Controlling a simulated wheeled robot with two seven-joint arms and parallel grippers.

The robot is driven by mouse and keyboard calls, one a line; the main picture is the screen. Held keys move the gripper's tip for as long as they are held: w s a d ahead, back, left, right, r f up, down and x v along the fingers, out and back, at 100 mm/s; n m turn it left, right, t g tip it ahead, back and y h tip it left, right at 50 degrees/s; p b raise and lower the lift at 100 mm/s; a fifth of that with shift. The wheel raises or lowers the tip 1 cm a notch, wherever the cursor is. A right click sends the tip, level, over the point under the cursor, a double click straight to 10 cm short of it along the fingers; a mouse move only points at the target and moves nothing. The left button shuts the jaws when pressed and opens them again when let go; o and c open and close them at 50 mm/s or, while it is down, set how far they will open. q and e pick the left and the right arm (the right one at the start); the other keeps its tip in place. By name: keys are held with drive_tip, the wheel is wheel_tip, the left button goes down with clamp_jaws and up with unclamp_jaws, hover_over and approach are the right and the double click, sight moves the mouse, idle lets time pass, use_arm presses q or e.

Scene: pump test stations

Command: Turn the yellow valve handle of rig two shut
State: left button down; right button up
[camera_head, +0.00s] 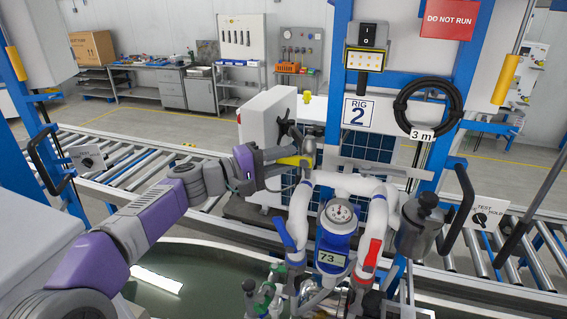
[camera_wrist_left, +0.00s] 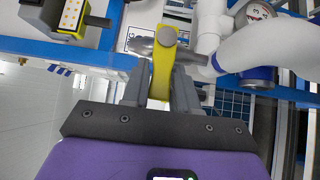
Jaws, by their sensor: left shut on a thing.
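The yellow valve handle (camera_head: 291,160) sits at the upper left of the white pipework of rig two, below the "RIG 2" sign (camera_head: 359,111). It points left from the valve body, toward my arm. My left gripper (camera_head: 280,166) comes in from the left and is shut on the handle. In the left wrist view the yellow handle (camera_wrist_left: 161,70) stands between the two grey fingers of the gripper (camera_wrist_left: 158,92), its rounded end at the grey valve body (camera_wrist_left: 150,46). The fingers partly hide the handle. My right gripper is out of view.
A blue lever (camera_head: 283,235) and a red lever (camera_head: 371,253) flank the round gauge (camera_head: 339,212) and a display reading 73 (camera_head: 331,260). A coiled black hose (camera_head: 428,108) hangs at right. A dark tank (camera_head: 190,272) lies below my arm. Roller conveyors run behind.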

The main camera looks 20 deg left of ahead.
use_arm(q)
drive_tip(key=shift+f, duration=0.1)
drive_tip(key=c, duration=0.9)
unclamp_jaws()
drive_tip(key=shift+s, duration=0.1)
drive_tip(key=shift+b+v, duration=0.95)
drive_tip(key=shift+v, duration=2.85)
